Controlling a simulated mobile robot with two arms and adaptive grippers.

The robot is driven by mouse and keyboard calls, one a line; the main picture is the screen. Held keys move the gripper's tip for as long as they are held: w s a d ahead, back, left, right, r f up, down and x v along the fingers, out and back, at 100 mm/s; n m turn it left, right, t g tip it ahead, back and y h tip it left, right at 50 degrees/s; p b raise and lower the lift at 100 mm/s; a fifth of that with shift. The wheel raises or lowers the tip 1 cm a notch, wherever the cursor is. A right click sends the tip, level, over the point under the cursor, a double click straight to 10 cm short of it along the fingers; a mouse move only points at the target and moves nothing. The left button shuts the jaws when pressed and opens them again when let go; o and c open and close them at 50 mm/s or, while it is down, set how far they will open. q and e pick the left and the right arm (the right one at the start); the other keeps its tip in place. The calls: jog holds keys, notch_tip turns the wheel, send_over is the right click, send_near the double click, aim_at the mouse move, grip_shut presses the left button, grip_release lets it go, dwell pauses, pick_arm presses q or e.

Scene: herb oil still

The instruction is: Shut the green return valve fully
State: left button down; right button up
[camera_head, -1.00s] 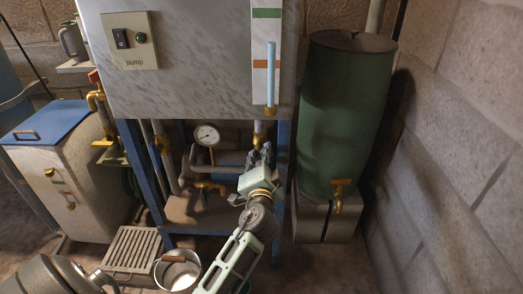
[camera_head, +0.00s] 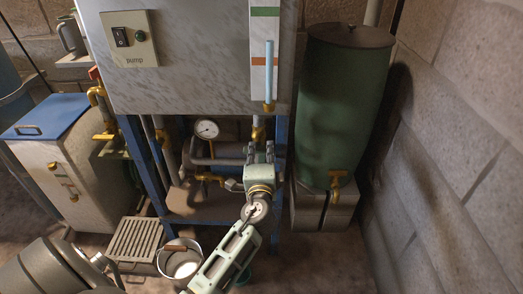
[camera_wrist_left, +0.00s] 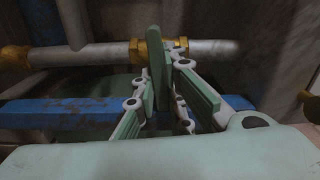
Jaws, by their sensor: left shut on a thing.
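The green return valve shows in the left wrist view as a flat green lever (camera_wrist_left: 155,65) beside a brass valve body (camera_wrist_left: 139,50) on a horizontal grey pipe. The lever stands upright in that view and looks crosswise to the pipe. My left gripper (camera_wrist_left: 162,108) is shut on the lever, whose lower part passes between the green finger pads. In the head view my left gripper (camera_head: 260,152) reaches under the marbled cabinet and hides the lever. My right gripper is not in view.
A pressure gauge (camera_head: 207,129) and brass-fitted pipes sit left of the gripper. A blue frame post (camera_head: 281,150) is close on its right. A green barrel (camera_head: 340,105) stands further right. A metal bucket (camera_head: 181,270) and a slatted grate (camera_head: 135,238) are on the floor.

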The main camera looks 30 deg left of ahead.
pick_arm(q)
jog(key=c, duration=1.8)
grip_release()
jog(key=v, duration=1.2)
jog(key=shift+s, duration=0.1)
